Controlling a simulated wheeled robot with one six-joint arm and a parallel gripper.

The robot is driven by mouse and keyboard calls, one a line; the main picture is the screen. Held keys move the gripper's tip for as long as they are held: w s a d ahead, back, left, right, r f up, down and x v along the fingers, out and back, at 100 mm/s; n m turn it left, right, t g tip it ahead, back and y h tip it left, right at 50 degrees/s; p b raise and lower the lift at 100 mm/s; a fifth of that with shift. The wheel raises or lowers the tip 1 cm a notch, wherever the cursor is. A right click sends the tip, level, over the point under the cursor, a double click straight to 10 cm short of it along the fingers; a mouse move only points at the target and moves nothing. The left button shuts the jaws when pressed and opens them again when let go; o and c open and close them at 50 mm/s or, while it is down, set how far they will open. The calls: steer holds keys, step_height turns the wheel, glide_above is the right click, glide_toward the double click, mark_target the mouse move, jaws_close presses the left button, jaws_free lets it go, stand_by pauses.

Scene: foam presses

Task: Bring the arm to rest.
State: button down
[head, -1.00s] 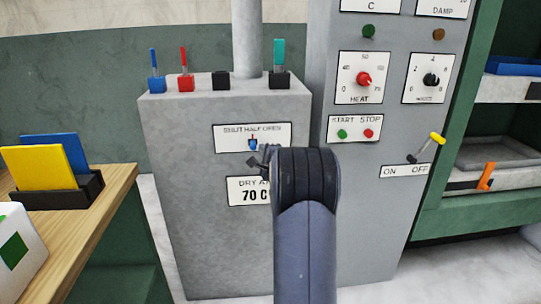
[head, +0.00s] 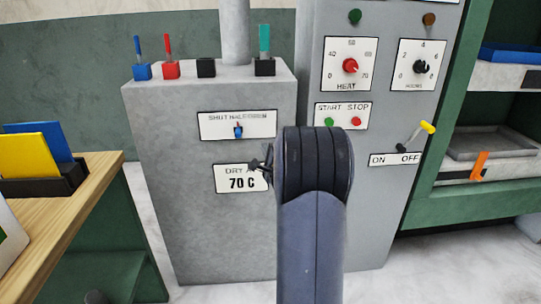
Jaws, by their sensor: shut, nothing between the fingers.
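My arm rises from the bottom middle of the head view, and its rounded dark joint hides part of the grey cabinet. My gripper (head: 257,164) shows as a small dark shape just left of that joint.
A control panel (head: 385,190) with dials and a yellow-tipped lever (head: 417,136) stands right. A wooden table (head: 95,185) holds yellow and blue sheets at left. Green shelving (head: 445,208) is far right.

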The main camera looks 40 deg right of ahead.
steer(key=shift+v, duration=1.7)
steer(key=shift+w+d, duration=0.1)
